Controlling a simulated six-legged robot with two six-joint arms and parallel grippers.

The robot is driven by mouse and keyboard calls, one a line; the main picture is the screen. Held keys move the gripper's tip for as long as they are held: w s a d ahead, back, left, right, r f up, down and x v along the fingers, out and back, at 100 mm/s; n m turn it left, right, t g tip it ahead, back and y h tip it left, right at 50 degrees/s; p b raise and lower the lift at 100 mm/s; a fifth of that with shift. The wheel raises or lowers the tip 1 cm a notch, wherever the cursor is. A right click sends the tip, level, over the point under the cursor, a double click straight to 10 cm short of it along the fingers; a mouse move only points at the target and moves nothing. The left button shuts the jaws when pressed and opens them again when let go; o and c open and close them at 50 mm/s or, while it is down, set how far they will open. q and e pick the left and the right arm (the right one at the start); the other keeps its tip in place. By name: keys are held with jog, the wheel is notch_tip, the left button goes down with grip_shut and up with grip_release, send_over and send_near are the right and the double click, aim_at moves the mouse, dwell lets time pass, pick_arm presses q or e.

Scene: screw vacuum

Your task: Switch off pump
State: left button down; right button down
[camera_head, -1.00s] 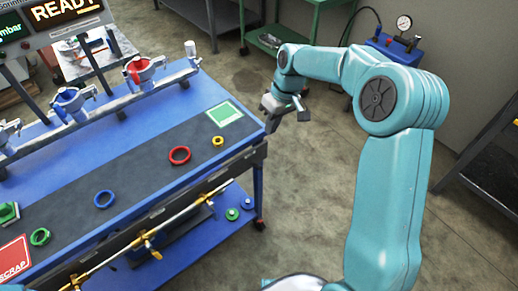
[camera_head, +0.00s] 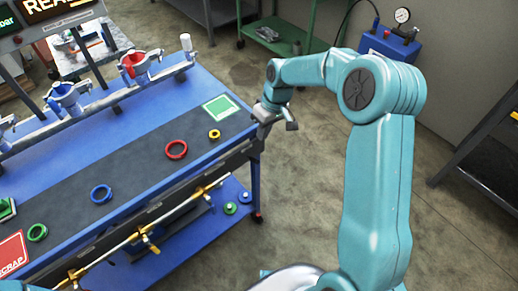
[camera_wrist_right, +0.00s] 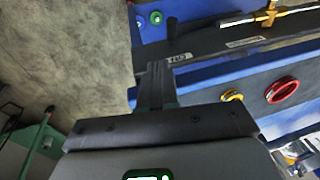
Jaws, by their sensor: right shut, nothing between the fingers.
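My right gripper (camera_head: 278,116) is at the right end of the blue bench, near its far right corner. Its fingers are together and empty. In the right wrist view, the dark fingers (camera_wrist_right: 157,85) point towards the bench edge. I cannot tell if they touch it. A blue box with a round gauge (camera_head: 400,16) stands on the floor at the back right, partly hidden by my right arm; it may be the pump. My left gripper is not in view.
The bench top (camera_head: 185,82) carries a dark strip with a red ring (camera_head: 176,149), a yellow ring (camera_head: 214,134), a blue ring (camera_head: 101,194) and a green ring (camera_head: 37,232). A brass-fitted pipe (camera_head: 180,206) runs along the front.

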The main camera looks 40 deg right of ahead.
aim_at(254, 160)
notch_tip(254, 160, down, 6)
jog(key=s+a, duration=0.1)
jog(key=a, duration=0.1)
jog(key=shift+s+a+r, duration=0.15)
jog(key=shift+a+r, duration=0.05)
jog(key=shift+a, duration=0.1)
jog(key=s+f+t+b, duration=0.1)
jog(key=t+b, duration=0.1)
jog(key=b, duration=0.6)
jog(key=s+f+t+b, duration=0.1)
jog(key=t+b, duration=0.1)
jog(key=b, duration=0.7)
jog(key=s+f+t+b, duration=0.1)
jog(key=t+b, duration=0.2)
jog(key=b, duration=0.6)
jog(key=shift+s+d+f+n+y, duration=0.15)
jog(key=shift+s+f+n+y, duration=0.05)
jog(key=shift+f+n+y, duration=0.2)
jog(key=shift+r, duration=0.15)
